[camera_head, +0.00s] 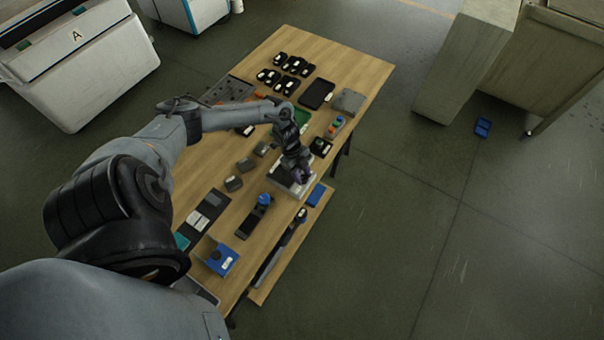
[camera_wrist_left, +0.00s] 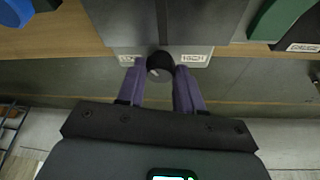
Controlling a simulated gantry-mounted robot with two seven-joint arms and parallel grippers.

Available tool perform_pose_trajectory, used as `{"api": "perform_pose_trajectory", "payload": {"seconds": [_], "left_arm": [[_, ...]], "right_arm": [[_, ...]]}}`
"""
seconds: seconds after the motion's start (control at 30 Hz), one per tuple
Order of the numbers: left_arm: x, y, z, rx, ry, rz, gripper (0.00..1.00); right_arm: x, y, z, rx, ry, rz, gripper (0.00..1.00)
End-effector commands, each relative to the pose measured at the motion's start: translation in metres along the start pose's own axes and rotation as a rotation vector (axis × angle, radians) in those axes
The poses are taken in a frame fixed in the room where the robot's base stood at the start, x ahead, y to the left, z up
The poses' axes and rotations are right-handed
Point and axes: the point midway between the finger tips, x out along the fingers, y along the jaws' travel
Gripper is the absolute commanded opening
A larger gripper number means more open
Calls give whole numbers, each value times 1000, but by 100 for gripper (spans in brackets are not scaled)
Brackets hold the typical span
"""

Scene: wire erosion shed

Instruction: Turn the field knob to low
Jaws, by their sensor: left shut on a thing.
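The field knob (camera_wrist_left: 160,65) is a small dark round knob on the front of a grey box (camera_wrist_left: 215,20) in the left wrist view. In the head view my left gripper (camera_head: 303,176) is at the right long edge of the table, over the grey box (camera_head: 281,180), which my arm partly hides. The knob is hidden there. My right gripper is not in view.
The wooden table (camera_head: 345,62) carries several black parts at the far end, a blue-topped device (camera_head: 264,200), a blue box (camera_head: 216,256) and small grey blocks. A blue piece (camera_head: 316,194) lies beside the grey box.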

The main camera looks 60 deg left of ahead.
Motion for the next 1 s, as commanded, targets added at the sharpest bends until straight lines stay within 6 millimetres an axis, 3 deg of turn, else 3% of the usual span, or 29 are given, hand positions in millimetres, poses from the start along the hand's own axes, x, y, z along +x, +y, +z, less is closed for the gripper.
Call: {"api": "perform_pose_trajectory", "payload": {"seconds": [0.27, 0.7, 1.0], "left_arm": [[-4, 2, -2, -79, 1, -30, 5], [-4, 5, -3, -351, 1, -142, 5], [-1, 5, -2, -464, 1, -189, 5]], "right_arm": [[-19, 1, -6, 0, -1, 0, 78], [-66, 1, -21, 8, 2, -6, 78], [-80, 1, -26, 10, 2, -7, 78]]}}
